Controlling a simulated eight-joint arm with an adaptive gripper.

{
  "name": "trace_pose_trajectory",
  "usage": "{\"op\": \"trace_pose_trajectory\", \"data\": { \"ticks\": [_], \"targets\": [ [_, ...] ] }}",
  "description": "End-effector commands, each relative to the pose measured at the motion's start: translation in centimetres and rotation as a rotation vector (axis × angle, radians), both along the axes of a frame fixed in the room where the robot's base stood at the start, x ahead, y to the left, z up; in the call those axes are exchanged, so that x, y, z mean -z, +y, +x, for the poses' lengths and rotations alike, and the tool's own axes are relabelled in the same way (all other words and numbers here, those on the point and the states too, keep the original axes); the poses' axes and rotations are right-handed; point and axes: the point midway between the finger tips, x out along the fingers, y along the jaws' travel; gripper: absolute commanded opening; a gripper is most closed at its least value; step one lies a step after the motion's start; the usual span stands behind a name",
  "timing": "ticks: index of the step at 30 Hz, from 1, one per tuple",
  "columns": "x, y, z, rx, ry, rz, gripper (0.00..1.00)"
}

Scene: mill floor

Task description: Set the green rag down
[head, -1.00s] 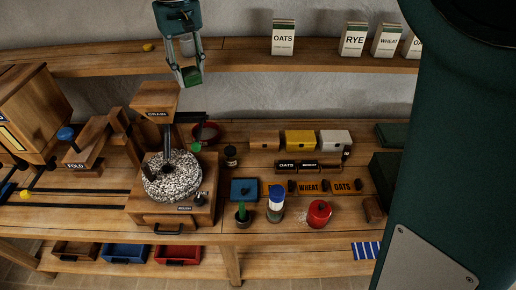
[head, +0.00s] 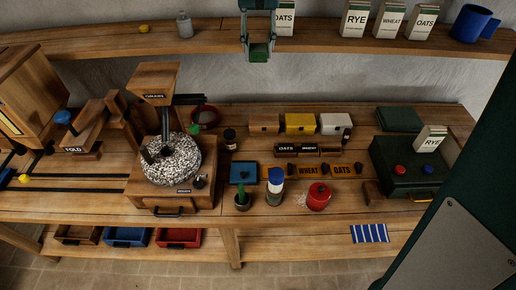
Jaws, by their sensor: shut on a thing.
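My gripper (head: 259,50) is in the head view at the top, in front of the upper shelf. It is shut on the green rag (head: 259,56), a small dark green piece between the fingertips. The rag hangs in the air above the bench, apart from any surface. The workbench (head: 100,198) stretches below it. Another dark green flat thing (head: 398,119) lies at the back right of the bench; I cannot tell what it is.
A stone mill (head: 170,160) stands left of centre. Small blocks (head: 299,123), bottles (head: 275,187) and a red pot (head: 318,197) crowd the middle. A green case (head: 408,170) is at right. The upper shelf (head: 110,50) holds boxes and a blue mug (head: 474,23). Bare wood shows at front left.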

Motion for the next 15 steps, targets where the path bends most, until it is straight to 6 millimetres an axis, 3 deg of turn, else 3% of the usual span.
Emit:
{"op": "trace_pose_trajectory", "data": {
  "ticks": [8,15],
  "targets": [
    [5.5,0.2,0.0,-0.003,0.0,0.0,0.21],
    [12.0,0.2,0.0,-0.003,0.0,0.0,0.21]
  ]
}}
